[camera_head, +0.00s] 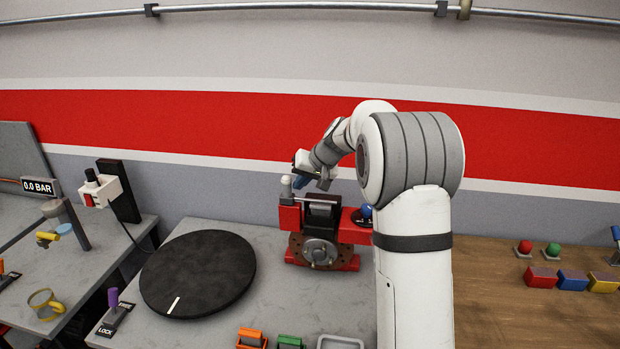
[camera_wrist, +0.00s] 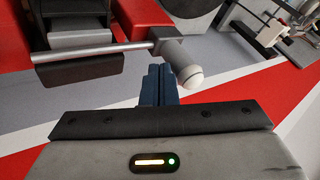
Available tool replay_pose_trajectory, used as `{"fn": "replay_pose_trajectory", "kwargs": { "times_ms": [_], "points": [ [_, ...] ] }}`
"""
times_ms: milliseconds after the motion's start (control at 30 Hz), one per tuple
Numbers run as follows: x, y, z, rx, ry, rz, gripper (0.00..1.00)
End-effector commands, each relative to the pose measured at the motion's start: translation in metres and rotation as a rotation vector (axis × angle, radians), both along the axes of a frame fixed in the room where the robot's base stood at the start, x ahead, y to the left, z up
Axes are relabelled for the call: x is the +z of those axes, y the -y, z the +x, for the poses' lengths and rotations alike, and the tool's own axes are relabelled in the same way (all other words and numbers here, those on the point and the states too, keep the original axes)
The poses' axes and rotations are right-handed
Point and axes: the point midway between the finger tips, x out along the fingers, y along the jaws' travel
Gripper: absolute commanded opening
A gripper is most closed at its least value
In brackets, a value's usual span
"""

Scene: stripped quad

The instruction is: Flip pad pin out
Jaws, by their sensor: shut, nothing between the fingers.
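The pad pin (camera_wrist: 100,52) is a thin grey rod lying across the dark front of the red caliper body (camera_wrist: 125,12) in the wrist view. A thick grey cross handle (camera_wrist: 178,58) with a white rounded end sits at its right end. In the head view the pin's pale knob (camera_head: 286,181) stands at the upper left of the red caliper (camera_head: 290,218). My gripper (camera_wrist: 158,72) has its blue fingers shut and empty, right beside the handle. I cannot tell whether they touch it. In the head view my gripper (camera_head: 299,182) is just right of the knob.
A brake disc (camera_head: 319,251) is under the caliper. A black turntable (camera_head: 198,273) lies to its left on the grey bench. A purple-topped lever (camera_head: 113,298) stands at the front left. Coloured buttons and blocks (camera_head: 573,280) sit on the wooden bench at right.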

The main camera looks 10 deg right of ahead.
Motion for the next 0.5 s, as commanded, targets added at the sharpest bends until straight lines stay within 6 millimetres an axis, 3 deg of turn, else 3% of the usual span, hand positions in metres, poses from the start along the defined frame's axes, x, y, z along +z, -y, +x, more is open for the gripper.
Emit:
{"fn": "replay_pose_trajectory", "kwargs": {
  "times_ms": [333,500],
  "points": [
    [-0.001,-0.004,0.002,0.001,0.000,0.000,0.00],
    [-0.001,-0.037,0.015,0.005,0.000,-0.001,0.00]
  ]
}}
